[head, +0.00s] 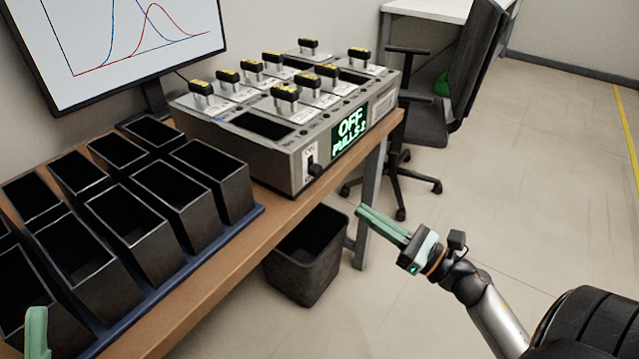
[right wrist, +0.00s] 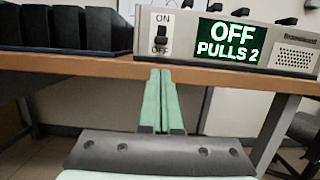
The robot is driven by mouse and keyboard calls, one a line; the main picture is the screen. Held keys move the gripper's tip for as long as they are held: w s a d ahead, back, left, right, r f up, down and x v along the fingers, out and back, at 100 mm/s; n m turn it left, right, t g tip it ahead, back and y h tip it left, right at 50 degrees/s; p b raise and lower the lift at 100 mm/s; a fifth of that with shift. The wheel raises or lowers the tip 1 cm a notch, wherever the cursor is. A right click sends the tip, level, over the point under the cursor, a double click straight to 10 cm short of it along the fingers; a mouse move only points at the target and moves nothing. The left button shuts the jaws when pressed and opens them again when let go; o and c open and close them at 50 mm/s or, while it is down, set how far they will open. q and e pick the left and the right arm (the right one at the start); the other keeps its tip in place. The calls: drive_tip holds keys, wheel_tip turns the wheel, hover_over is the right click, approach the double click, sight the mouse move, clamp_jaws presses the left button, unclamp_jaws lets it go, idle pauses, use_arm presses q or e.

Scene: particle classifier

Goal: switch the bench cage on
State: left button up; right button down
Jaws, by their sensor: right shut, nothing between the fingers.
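The bench cage (head: 295,160) is a grey box on the wooden bench, with several black-handled, yellow-topped pieces on top. Its green-lit display (head: 350,131) reads OFF and PULLS 2; the display also shows in the right wrist view (right wrist: 229,42). Left of the display is a black switch (head: 310,164), marked ON above and OFF below in the right wrist view (right wrist: 162,34). My right gripper (head: 359,210) is shut and empty, in front of the bench, apart from the cage. In its wrist view the fingertips (right wrist: 160,73) appear below the switch. Part of my left gripper (head: 36,332) shows at bottom left; its jaws are unclear.
Several open black bins (head: 150,247) stand in a blue tray left of the cage. A monitor (head: 120,45) is behind them. A black waste bin (head: 306,255) stands on the floor under the bench edge. An office chair (head: 430,110) is beyond. The floor at right is clear.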

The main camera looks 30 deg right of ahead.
sight(320, 171)
drive_tip(key=x, duration=1)
idle(0.3)
wheel_tip(320, 171, up, 3)
drive_tip(key=shift+p, duration=1.25)
drive_tip(key=shift+f, duration=0.1)
drive_tip(key=shift+d, duration=0.1)
